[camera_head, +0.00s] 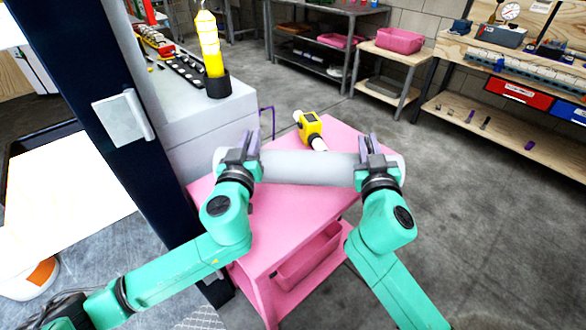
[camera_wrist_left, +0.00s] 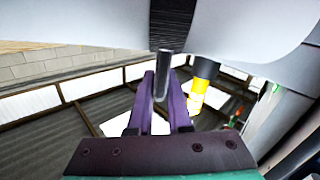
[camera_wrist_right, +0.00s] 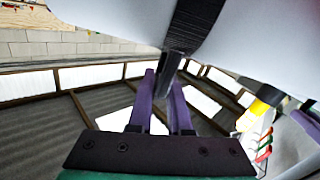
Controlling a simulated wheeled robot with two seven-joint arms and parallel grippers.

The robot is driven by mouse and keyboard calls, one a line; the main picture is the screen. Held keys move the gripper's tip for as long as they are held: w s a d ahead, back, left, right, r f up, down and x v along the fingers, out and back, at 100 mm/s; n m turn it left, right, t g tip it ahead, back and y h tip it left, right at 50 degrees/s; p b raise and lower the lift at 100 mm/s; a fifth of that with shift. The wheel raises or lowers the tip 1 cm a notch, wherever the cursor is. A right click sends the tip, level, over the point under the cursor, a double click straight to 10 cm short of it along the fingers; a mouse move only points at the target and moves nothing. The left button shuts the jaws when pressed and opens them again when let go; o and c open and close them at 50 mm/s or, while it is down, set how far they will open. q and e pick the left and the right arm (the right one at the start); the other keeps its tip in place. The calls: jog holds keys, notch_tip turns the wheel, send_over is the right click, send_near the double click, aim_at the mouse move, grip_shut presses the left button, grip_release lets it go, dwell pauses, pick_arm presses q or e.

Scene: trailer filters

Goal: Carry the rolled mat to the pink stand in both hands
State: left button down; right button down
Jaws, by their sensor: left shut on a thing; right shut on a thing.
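The rolled mat (camera_head: 310,168) is a light grey cylinder lying crosswise in the head view. My left gripper (camera_head: 249,143) is shut on it near its left end, and my right gripper (camera_head: 371,144) near its right end. The mat is about level. In both wrist views the pale mat (camera_wrist_left: 90,18) (camera_wrist_right: 110,18) fills the top, with a dark ribbed strip beside the purple fingers. The pink stand (camera_head: 335,140) shows behind and below the mat. I cannot tell whether the mat touches its top.
A yellow and black tool (camera_head: 310,126) lies on the stand's far part, close behind the mat. A grey cabinet (camera_head: 200,130) with a yellow cylinder (camera_head: 209,45) on it stands left of the stand. A dark post (camera_head: 95,90) is nearer left. Floor (camera_head: 470,220) at right is clear.

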pick_arm(q)
jog(key=shift+a+r, duration=0.15)
jog(key=shift+a, duration=0.1)
jog(key=shift+d, duration=0.15)
pick_arm(e)
jog(key=shift+d, duration=0.1)
jog(key=shift+f, duration=0.15)
